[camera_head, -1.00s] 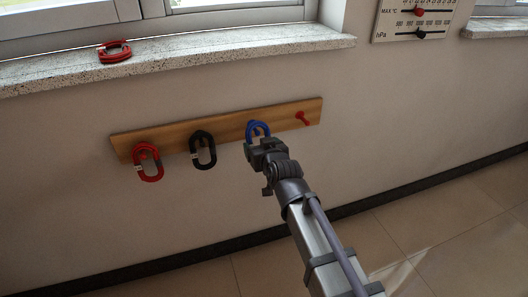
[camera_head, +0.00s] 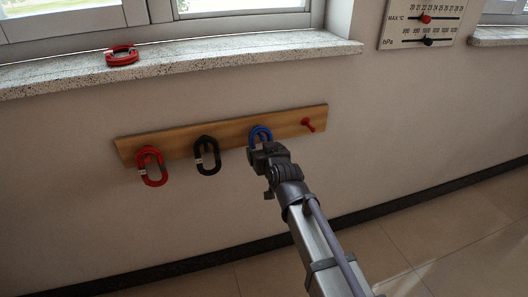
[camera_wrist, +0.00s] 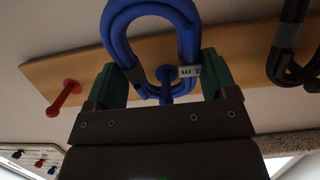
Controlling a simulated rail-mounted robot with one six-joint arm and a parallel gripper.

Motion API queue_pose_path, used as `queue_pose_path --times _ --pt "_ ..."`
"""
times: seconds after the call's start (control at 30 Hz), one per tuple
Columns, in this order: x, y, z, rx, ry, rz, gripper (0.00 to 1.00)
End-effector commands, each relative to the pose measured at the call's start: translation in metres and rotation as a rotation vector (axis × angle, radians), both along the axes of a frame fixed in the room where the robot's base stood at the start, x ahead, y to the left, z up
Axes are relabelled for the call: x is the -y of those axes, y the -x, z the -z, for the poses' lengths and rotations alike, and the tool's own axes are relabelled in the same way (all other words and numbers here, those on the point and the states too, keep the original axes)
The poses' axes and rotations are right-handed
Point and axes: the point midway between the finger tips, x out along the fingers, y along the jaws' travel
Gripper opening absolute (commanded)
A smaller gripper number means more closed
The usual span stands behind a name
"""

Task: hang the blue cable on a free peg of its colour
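The blue cable (camera_head: 260,134) is a coiled loop with a white tag, at the wooden peg board in the head view. In the wrist view the blue cable (camera_wrist: 118,38) is close up, and a blue peg (camera_wrist: 166,75) shows within its loop, so it appears to be around the peg. My gripper (camera_head: 265,150) is at the cable's near side. In the wrist view my gripper (camera_wrist: 165,75) has its green fingers apart, one on each side of the loop and close to its edges. Whether they press on the cable is unclear.
The board (camera_head: 230,130) also bears a red cable (camera_head: 152,168), a black cable (camera_head: 207,157) and a bare red peg (camera_head: 308,124) on the right. Another red cable (camera_head: 122,56) lies on the stone sill (camera_head: 220,54) above. The wall below the board is clear.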

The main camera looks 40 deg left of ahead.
Motion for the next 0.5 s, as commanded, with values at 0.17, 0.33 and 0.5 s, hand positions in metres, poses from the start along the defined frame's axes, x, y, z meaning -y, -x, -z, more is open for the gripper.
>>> queue_pose_path --times 0.17,0.33,0.5 --pt "0.0 0.0 0.0 0.0 0.0 0.0 0.96" --pt "0.0 0.0 0.0 0.0 0.0 0.0 1.0" --pt "0.0035 0.0025 -0.0016 0.0 0.0 0.0 1.0"
